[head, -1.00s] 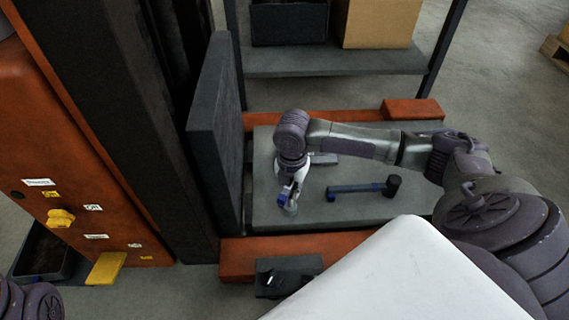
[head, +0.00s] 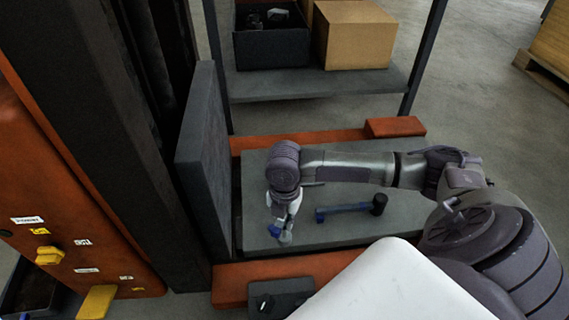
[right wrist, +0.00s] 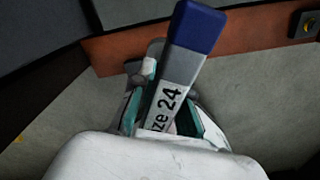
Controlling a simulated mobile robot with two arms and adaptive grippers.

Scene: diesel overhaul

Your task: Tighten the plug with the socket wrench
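My right gripper (head: 282,228) is low over the grey platform, near its left front part. In the right wrist view its teal-padded fingers (right wrist: 168,115) are closed around a grey tool with a blue end (right wrist: 199,28) and a partly hidden label ending in "ize 24". I cannot make out the plug. My left gripper is out of view.
A blue-handled tool with a dark round head (head: 350,209) lies on the grey platform (head: 335,233), right of the gripper. A dark upright plate (head: 205,160) stands close on the left. Behind is a shelf (head: 310,84) with a black bin (head: 270,47) and a cardboard box (head: 353,36).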

